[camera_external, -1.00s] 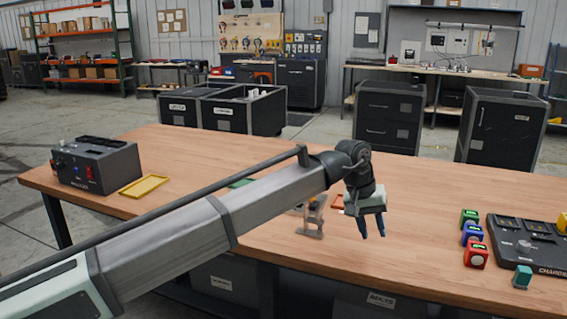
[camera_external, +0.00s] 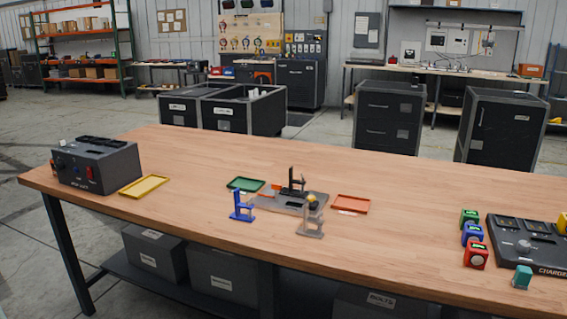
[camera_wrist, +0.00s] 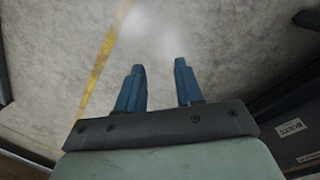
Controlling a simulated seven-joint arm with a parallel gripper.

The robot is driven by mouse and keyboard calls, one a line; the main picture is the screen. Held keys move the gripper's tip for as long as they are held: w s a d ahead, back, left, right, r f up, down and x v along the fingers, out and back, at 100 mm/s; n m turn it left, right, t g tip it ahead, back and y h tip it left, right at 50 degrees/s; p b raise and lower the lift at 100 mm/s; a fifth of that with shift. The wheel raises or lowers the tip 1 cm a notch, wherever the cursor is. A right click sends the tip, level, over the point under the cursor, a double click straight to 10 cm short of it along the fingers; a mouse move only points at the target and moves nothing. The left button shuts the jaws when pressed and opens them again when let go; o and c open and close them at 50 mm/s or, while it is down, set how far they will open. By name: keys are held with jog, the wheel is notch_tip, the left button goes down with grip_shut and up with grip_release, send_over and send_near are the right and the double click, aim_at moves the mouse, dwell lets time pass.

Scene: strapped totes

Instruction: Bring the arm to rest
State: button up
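My gripper (camera_wrist: 160,68) shows only in the wrist view. Its two blue fingers are apart with nothing between them, above the concrete floor and a yellow floor line. The arm is out of the external view. On the wooden table (camera_external: 400,240) there stand a blue bracket (camera_external: 241,208) and a grey bracket (camera_external: 311,222), in front of a grey plate (camera_external: 285,207) that bears a black upright piece (camera_external: 293,181).
A green tray (camera_external: 246,184), an orange tray (camera_external: 351,204) and a yellow tray (camera_external: 143,186) lie on the table. A black box (camera_external: 96,165) stands at the left, a charger (camera_external: 530,243) with several coloured blocks at the right. Bins (camera_external: 222,275) sit below.

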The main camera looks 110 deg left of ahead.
jog(key=s+d+f+m+g, duration=0.2)
jog(key=s+d+f, duration=0.55)
jog(key=d, duration=0.35)
jog(key=s+d+f+m+g, duration=0.2)
jog(key=s+d+f, duration=0.4)
jog(key=s+d, duration=0.35)
jog(key=s+d+f+m+g, duration=0.1)
jog(key=s+d, duration=0.2)
jog(key=s, duration=0.4)
jog(key=s+d+f+m+g+y, duration=0.1)
jog(key=s+d, duration=0.3)
jog(key=s, duration=0.4)
jog(key=s+d+f+m+g, duration=0.1)
jog(key=s+d+m, duration=0.2)
jog(key=s, duration=0.5)
jog(key=shift+d, duration=0.45)
